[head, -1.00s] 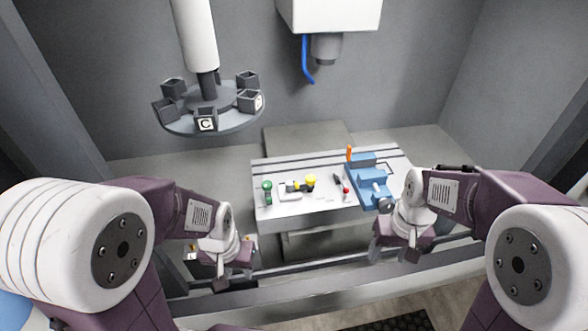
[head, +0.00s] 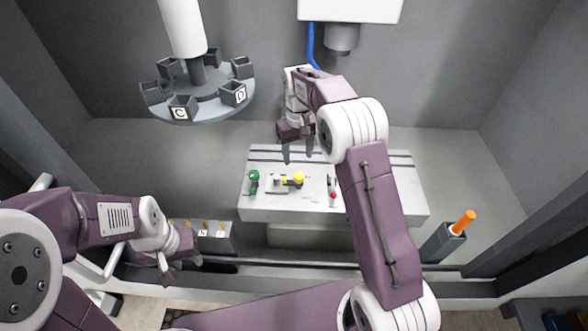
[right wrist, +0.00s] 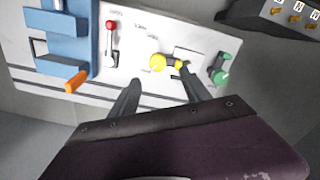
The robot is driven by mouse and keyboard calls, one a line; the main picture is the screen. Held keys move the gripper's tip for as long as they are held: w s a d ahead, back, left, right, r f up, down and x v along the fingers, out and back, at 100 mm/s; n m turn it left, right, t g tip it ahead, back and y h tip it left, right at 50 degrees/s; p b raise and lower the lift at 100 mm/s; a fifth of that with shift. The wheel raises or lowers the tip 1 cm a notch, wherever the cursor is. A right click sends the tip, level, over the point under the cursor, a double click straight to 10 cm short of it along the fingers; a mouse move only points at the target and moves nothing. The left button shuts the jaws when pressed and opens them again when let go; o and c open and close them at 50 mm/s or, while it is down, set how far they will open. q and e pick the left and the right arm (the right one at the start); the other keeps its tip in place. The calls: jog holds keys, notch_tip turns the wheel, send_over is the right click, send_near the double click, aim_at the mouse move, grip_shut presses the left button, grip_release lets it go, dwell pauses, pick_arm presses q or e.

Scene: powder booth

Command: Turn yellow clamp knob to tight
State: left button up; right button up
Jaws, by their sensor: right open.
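The yellow clamp knob (head: 298,179) sits on the light grey machine table (head: 285,206), and it also shows in the right wrist view (right wrist: 157,62). A dark part and a second yellow part adjoin it. My right gripper (head: 297,155) is open and empty, pointing down above the table's back part. In the right wrist view the knob appears beyond and between the fingertips (right wrist: 162,88), apart from them. The knob's pointer and markings are too small to read. My left gripper (head: 168,268) hangs low at the left, away from the table; its jaw opening is unclear.
A green knob (head: 253,181) stands left of the yellow knob, and a red-tipped lever (head: 333,195) right of it. A blue vise (right wrist: 65,45) with an orange handle (right wrist: 76,82) is hidden behind my arm in the head view. A tool carousel (head: 197,92) hangs at the upper left.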

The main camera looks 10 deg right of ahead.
aim_at(299, 175)
jog(key=f, duration=0.2)
jog(key=f+p, duration=0.1)
jog(key=f, duration=0.2)
jog(key=f+p, duration=0.1)
jog(key=f, duration=0.2)
jog(key=shift+d+f, duration=0.15)
jog(key=shift+d, duration=0.15)
jog(key=shift+a+f, duration=0.1)
jog(key=shift+f, duration=0.3)
grip_shut()
